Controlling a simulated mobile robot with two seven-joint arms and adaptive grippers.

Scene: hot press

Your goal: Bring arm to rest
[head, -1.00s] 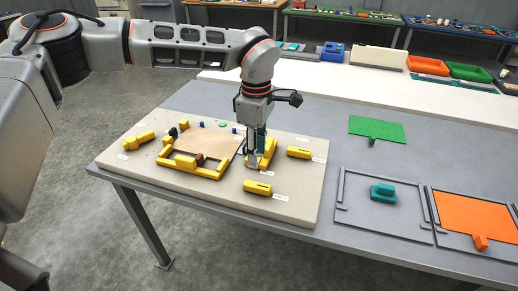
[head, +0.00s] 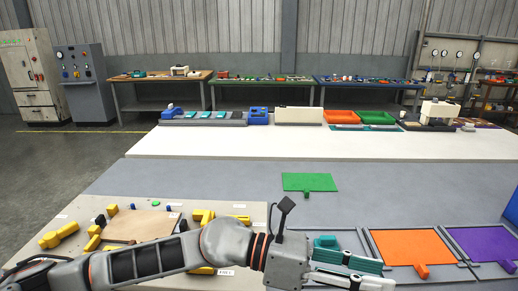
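My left arm comes in low from the left across the front of the grey table. No held object can be made out. My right gripper is not in view.
The beige board (head: 82,210) with yellow clamps stands at left, partly hidden by my arm. A green plate (head: 309,182) lies behind the gripper. An orange plate (head: 412,246) and a purple plate (head: 487,243) lie to the right.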

